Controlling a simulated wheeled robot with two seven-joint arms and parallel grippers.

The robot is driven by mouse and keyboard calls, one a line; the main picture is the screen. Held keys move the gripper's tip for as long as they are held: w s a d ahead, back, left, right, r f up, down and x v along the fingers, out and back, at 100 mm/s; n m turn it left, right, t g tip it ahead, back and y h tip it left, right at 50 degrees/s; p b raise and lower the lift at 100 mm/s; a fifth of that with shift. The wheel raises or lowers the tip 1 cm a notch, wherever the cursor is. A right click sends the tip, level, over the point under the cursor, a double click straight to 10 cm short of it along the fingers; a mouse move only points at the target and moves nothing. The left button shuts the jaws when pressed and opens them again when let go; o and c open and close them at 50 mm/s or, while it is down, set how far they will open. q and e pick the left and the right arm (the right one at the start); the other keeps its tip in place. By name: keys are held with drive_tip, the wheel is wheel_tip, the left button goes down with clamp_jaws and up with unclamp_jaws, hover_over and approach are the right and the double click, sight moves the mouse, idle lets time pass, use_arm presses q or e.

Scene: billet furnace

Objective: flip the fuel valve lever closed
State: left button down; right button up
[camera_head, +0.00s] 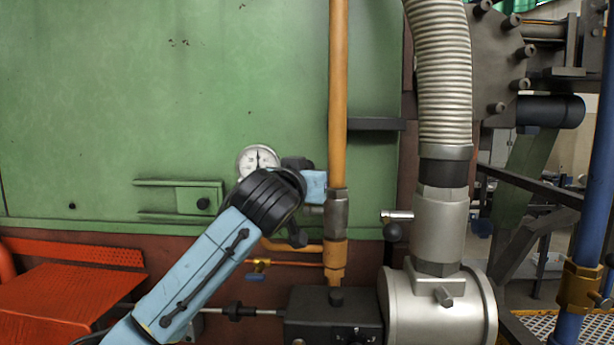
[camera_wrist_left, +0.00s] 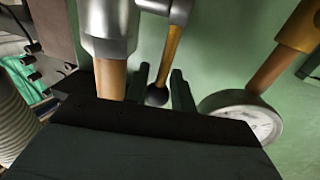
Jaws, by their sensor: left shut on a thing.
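The fuel valve lever (camera_wrist_left: 171,50) shows in the left wrist view as a brass-coloured bar ending in a black ball knob (camera_wrist_left: 156,96). My left gripper (camera_wrist_left: 160,88) has a dark finger on each side of the lever near the knob and is shut on it. The lever hangs from a grey valve fitting beside the orange fuel pipe (camera_wrist_left: 111,78). In the head view the fuel pipe (camera_head: 338,95) runs upright, with a grey fitting (camera_head: 336,210) beside my left wrist. My wrist hides much of the lever there, and the fingertips are hard to make out. My right gripper is not in view.
A round gauge (camera_head: 258,160) sits close behind my left wrist and close to the fingers in the left wrist view (camera_wrist_left: 243,112). A ribbed hose (camera_head: 443,75) and another black-knobbed handle (camera_head: 393,230) stand to the right. A dark box (camera_head: 333,317) lies below.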

use_arm(q)
drive_tip(key=shift+s+f+m+t+h+b, duration=0.35)
drive_tip(key=shift+s+t+b, duration=0.55)
drive_tip(key=shift+b, duration=1.6)
drive_tip(key=shift+s+f+m+t+h+b, duration=0.1)
drive_tip(key=shift+s+m+t+h+b, duration=0.35)
drive_tip(key=shift+t+b, duration=1.5)
drive_tip(key=shift+s+f+m+t+h+b, duration=0.3)
drive_tip(key=shift+s+t+h+b, duration=0.3)
drive_tip(key=shift+b, duration=2.5)
drive_tip(key=shift+s+r, duration=0.1)
drive_tip(key=c, duration=1.3)
unclamp_jaws()
drive_tip(key=shift+o, duration=0.2)
